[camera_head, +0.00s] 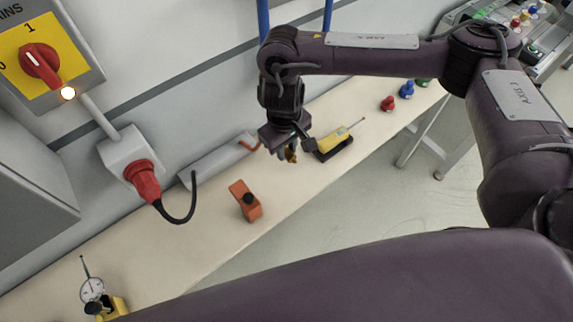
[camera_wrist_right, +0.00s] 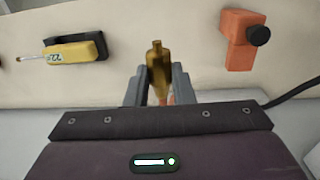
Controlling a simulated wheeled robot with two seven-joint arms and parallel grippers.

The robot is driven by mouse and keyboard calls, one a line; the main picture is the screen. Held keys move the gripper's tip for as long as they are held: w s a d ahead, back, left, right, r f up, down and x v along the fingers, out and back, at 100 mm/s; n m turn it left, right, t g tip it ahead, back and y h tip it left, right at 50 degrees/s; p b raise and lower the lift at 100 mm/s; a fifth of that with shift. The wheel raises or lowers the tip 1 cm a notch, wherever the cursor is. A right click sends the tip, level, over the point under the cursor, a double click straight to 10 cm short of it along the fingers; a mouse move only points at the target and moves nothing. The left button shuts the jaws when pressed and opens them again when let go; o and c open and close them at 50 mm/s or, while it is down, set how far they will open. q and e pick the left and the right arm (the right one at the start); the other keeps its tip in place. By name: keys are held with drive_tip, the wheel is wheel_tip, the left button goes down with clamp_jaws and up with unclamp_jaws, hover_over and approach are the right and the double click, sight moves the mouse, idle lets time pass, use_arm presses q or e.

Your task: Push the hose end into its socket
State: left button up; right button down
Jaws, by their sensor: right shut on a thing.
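My right gripper (camera_head: 287,152) hangs above the bench beside the grey channel-like box on the wall side. In the right wrist view the gripper (camera_wrist_right: 160,78) is shut on a brass hose end (camera_wrist_right: 156,57), whose narrow tip points away from the palm. The brass also shows below the fingers in the head view (camera_head: 291,156). A short reddish hose (camera_head: 249,147) shows between the grey box and the gripper. I cannot make out a socket in either view. My left gripper is not in view.
The grey box (camera_head: 215,162) lies along the wall. A red plug (camera_head: 143,180) with a black cable and a dial gauge (camera_head: 93,291) are left.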

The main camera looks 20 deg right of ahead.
sight(287, 150)
wheel_tip(287, 150, up, 5)
idle(0.4)
drive_tip(key=s+d+f+m+b, duration=0.2)
drive_tip(key=s+f, duration=0.3)
drive_tip(key=f, duration=0.2)
drive_tip(key=s+d+f+m+b, duration=0.2)
drive_tip(key=s+d+f, duration=0.1)
drive_tip(key=s+f, duration=0.3)
drive_tip(key=shift+d+f+b, duration=0.25)
drive_tip(key=shift+f+b, duration=0.1)
drive_tip(key=shift+f, duration=0.3)
